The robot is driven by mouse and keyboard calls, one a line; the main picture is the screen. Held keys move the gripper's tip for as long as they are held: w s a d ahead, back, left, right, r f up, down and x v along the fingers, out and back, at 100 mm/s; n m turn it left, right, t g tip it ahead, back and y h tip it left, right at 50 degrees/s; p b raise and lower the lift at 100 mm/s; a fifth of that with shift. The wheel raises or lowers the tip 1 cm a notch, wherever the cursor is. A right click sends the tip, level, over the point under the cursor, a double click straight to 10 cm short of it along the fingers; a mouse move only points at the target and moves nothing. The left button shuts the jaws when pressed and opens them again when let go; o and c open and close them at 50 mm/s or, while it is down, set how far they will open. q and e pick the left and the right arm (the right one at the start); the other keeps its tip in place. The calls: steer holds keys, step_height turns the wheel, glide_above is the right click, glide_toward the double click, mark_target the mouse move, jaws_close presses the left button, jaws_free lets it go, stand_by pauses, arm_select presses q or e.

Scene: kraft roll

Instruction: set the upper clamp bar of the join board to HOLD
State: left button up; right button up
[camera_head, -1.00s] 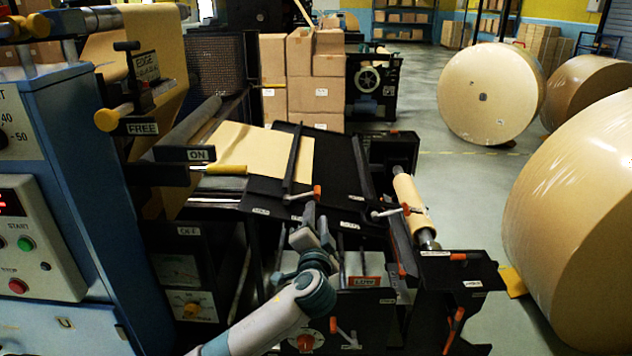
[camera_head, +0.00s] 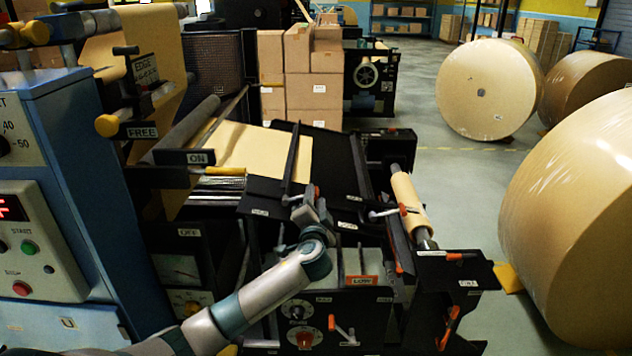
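The black join board (camera_head: 262,191) slopes in the middle of the view, with kraft paper (camera_head: 268,148) over its left part. Two dark clamp bars cross it: a left bar (camera_head: 292,158) and a right bar (camera_head: 361,167). The left bar has a lever with an orange tip (camera_head: 317,192) at its near end. The right bar has a lever with an orange tip (camera_head: 403,209). Which bar is the upper one is not clear. My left gripper (camera_head: 311,203) is at the left bar's lever, partly hiding it; contact and finger opening cannot be made out. My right gripper is out of view.
A small kraft roll (camera_head: 408,197) on a shaft is right of the board. A blue cabinet (camera_head: 75,190) stands left. Large paper rolls (camera_head: 570,210) stand on the right, with open floor between.

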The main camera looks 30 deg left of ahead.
arm_select(q)
steer(key=shift+p+x, duration=0.85)
steer(key=shift+x, duration=3.15)
steer(key=shift+d, duration=0.1)
jaws_close()
